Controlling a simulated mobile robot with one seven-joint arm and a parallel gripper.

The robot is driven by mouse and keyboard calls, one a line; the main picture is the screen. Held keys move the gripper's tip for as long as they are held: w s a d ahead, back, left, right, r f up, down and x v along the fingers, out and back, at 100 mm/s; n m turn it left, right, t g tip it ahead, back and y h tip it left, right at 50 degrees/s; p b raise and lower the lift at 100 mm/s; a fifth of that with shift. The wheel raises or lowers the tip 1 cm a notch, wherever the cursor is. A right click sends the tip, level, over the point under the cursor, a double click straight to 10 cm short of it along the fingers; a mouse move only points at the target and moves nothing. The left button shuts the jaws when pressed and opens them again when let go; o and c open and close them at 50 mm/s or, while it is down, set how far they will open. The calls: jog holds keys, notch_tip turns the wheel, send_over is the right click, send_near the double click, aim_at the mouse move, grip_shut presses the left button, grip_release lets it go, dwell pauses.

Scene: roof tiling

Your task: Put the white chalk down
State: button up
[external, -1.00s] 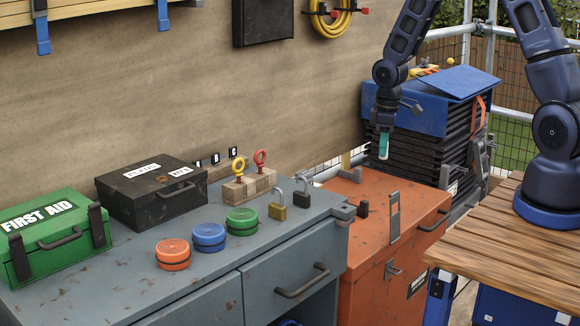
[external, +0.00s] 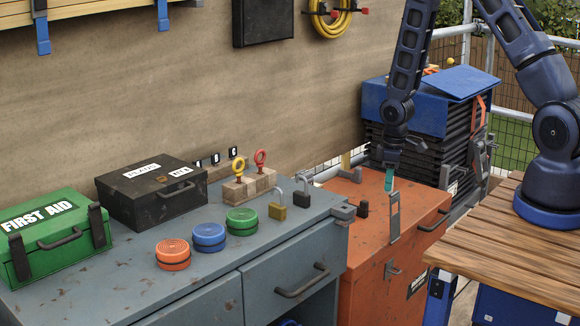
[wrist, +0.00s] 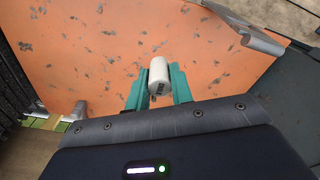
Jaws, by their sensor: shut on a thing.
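The white chalk (wrist: 158,76) is a short white cylinder with a small dark mark, held between the teal fingers of my gripper (wrist: 156,90) in the wrist view. My gripper is shut on it. In the external view my gripper (external: 389,181) points down, low over the orange chest (external: 365,235), near the back right part of its lid. The chalk is hardly visible there, and I cannot tell whether it touches the lid.
A black stack with a blue cover (external: 405,108) stands behind. The grey workbench (external: 120,285) at left holds padlocks, round tins and boxes. Much of the chest lid is bare.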

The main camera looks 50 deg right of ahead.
jog(key=shift+f, duration=4.55)
jog(key=shift+f, duration=0.1)
jog(key=o, duration=0.9)
jog(key=shift+o, duration=0.2)
